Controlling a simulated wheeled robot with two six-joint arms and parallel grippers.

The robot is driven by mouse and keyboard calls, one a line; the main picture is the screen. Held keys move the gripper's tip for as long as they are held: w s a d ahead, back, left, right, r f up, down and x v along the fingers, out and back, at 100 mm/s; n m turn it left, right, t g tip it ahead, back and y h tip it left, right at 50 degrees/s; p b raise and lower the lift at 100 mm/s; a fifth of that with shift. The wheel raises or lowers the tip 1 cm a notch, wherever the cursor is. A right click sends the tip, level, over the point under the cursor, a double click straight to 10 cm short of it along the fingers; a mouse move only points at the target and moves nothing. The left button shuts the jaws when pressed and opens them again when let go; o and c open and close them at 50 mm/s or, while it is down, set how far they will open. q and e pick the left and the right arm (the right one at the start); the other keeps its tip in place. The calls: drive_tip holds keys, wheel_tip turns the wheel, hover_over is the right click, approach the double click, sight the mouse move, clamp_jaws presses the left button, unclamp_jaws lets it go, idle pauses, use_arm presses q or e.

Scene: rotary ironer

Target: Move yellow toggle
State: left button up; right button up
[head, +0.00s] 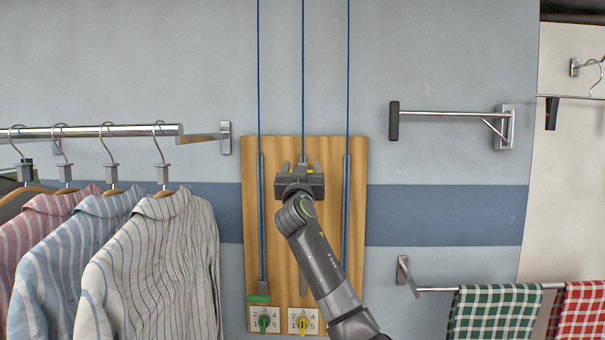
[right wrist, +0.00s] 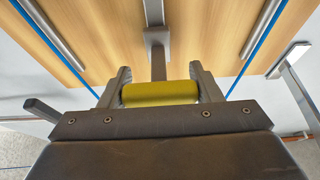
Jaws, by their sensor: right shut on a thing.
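The yellow toggle (right wrist: 160,93) is a short yellow cylinder. It lies crosswise between the two fingers of my right gripper (right wrist: 161,88), which is shut on it, in the right wrist view. A grey slider bracket (right wrist: 157,40) on the wooden board is just beyond it. In the head view my right gripper (head: 300,172) is over the upper middle of the wooden board (head: 333,150), at the middle blue cord (head: 303,80). It hides most of the toggle there. My left gripper is not in view.
A green toggle (head: 258,299) hangs low on the left track (head: 261,220). Below are a green dial (head: 263,320) and a yellow dial (head: 302,320). Striped shirts (head: 160,260) hang left; a wall bar (head: 450,114) and checked cloths (head: 494,312) are right. My arm hides the right track's lower end.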

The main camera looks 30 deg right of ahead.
drive_tip(key=shift+s+r, duration=0.15)
drive_tip(key=shift+r, duration=0.35)
drive_tip(key=o, duration=1.1)
drive_tip(key=shift+o, duration=1.2)
drive_tip(key=shift+f, duration=0.1)
drive_tip(key=shift+o, duration=0.2)
drive_tip(key=shift+f, duration=0.1)
drive_tip(key=shift+f, duration=0.1)
